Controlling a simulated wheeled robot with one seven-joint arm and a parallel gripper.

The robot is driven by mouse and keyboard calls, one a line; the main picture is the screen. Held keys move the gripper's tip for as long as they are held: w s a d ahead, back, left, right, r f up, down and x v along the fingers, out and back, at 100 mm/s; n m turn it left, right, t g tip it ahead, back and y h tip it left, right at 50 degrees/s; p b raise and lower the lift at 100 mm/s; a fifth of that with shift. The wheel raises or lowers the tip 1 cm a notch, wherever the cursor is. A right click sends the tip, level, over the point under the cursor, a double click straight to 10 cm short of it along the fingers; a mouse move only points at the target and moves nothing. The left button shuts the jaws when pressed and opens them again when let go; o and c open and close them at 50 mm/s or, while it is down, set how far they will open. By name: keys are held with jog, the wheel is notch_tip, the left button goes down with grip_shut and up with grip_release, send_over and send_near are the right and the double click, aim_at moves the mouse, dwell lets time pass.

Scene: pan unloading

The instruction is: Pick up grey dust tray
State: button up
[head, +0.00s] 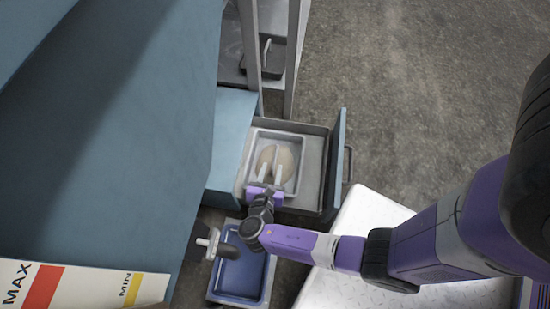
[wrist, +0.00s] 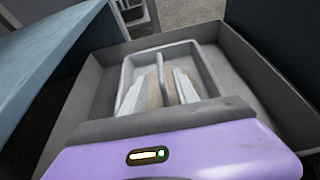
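The grey dust tray (head: 278,134) sits inside an open drawer and holds beige dust in its middle. It also shows in the wrist view (wrist: 190,46), where a thin upright divider (wrist: 160,66) runs along its middle. My gripper (head: 271,176) reaches over the near part of the tray with its fingers pointing in. The two light fingers are apart in the wrist view (wrist: 158,88), one on each side of the divider. I cannot tell whether they touch it. My gripper's body hides the tray's near edge.
The grey drawer (head: 316,178) has walls close around the tray and a blue front with a handle. A blue tray (head: 240,274) lies below, beside a grey cylindrical part (head: 222,248). A white speckled surface (head: 340,285) is at lower right. A blue cabinet (head: 110,130) fills the left.

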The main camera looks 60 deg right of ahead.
aim_at(275, 156)
jog(key=b+x, duration=0.3)
jog(key=x, duration=0.4)
jog(key=shift+d+b, duration=0.15)
jog(key=shift+b, duration=0.25)
grip_shut()
dwell(0.9)
jog(key=shift+r, duration=0.1)
